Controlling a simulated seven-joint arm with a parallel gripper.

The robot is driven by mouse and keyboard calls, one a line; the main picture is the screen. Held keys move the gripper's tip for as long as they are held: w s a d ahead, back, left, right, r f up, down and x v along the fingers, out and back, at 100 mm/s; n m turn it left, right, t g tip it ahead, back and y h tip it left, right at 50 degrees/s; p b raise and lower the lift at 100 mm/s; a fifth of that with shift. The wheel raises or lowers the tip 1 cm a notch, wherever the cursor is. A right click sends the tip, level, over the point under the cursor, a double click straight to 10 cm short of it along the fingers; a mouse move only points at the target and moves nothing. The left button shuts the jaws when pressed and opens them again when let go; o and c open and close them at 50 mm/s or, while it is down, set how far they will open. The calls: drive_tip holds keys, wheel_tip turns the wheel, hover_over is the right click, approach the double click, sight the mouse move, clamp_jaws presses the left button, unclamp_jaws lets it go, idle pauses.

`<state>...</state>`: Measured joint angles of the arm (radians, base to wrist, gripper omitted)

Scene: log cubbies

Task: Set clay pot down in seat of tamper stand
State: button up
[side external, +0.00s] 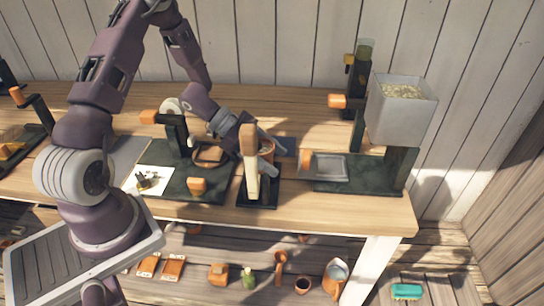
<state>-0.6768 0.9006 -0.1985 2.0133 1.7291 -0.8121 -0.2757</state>
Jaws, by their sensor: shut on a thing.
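A small brown clay pot (266,147) is between the grey fingers of my gripper (270,157), partly hidden by the fingers and a pale wooden lever. My gripper is shut on the pot. What looks like the tamper stand (259,200) has a dark base near the front of the bench, with the upright wooden lever (250,160) in front of the pot. The pot appears above or just behind this stand. Its seat is hidden, and I cannot tell whether the pot touches it.
A dark stand with a grey hopper of pale grains (402,105) is at the right, with a grey tray (325,167) beside it. A dark board (190,182) with a wooden-handled device lies left. Below the bench are a jug (335,278), cups and a teal brush (406,291).

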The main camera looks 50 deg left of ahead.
drive_tip(key=shift+f, duration=1)
drive_tip(key=o, duration=1.9)
drive_tip(key=v, duration=0.4)
drive_tip(key=shift+s+a+r, duration=0.1)
drive_tip(key=shift+a+r, duration=0.1)
drive_tip(key=shift+a, duration=0.05)
wheel_tip(320, 180, up, 6)
drive_tip(key=shift+s+a+r, duration=0.1)
drive_tip(key=shift+r, duration=0.5)
